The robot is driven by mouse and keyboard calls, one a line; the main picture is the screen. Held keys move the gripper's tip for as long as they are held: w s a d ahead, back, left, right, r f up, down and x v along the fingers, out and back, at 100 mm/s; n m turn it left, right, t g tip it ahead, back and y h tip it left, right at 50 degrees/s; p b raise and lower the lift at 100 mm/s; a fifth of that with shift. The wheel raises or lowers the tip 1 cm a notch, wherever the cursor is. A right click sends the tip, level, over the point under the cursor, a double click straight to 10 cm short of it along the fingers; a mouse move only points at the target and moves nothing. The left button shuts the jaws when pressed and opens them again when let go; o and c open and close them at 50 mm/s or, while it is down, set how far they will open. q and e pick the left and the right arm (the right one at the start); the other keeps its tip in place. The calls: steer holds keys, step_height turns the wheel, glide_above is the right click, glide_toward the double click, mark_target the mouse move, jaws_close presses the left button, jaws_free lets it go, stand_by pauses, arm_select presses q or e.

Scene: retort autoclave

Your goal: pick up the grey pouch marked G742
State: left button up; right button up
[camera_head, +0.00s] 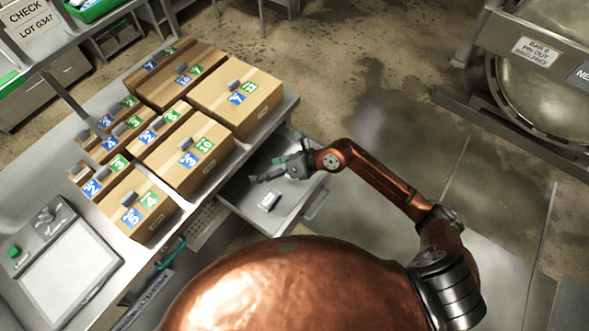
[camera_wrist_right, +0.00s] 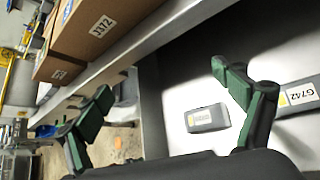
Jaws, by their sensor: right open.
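The grey pouch marked G742 (camera_wrist_right: 301,95) lies at the right edge of the right wrist view, partly cut off, just beyond one finger. A second grey pouch (camera_wrist_right: 208,118) with an unreadable label lies flat beside it in the open drawer (camera_head: 232,190). In the head view one grey pouch (camera_head: 269,200) shows in the drawer; I cannot tell which of the two it is. My right gripper (camera_head: 266,170) is open and empty over the drawer; its green-padded fingers are spread in the wrist view (camera_wrist_right: 160,80). My left gripper is not in view.
Several cardboard boxes (camera_head: 236,95) with numbered labels stand on the bench (camera_head: 283,106) beside the drawer. The drawer handle (camera_head: 318,204) is on its right side. A tablet-like panel (camera_head: 72,272) lies at the lower left. A large round vessel (camera_head: 545,85) stands at the upper right.

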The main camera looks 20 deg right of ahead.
steer(key=w+d+f+n+g+h, duration=0.1)
steer(key=d+f+h, duration=0.3)
steer(key=d, duration=0.3)
steer(key=w+d+f+n+h, duration=0.1)
steer(key=w+d+f+h, duration=0.1)
steer(key=d+f+h, duration=0.3)
steer(key=shift+g+y, duration=0.3)
steer(key=shift+y, duration=0.6)
steer(key=f, duration=0.1)
steer(key=w+f, duration=0.1)
steer(key=f, duration=0.1)
steer(key=w+f, duration=0.1)
steer(key=f, duration=0.1)
steer(key=shift+w+d+f+b, duration=0.1)
steer(key=shift+d+b, duration=0.2)
steer(key=shift+w+a+f, duration=0.1)
steer(key=shift+w+f, duration=0.1)
steer(key=shift+f, duration=0.2)
steer(key=shift+c, duration=0.7)
steer(key=c, duration=1.1)
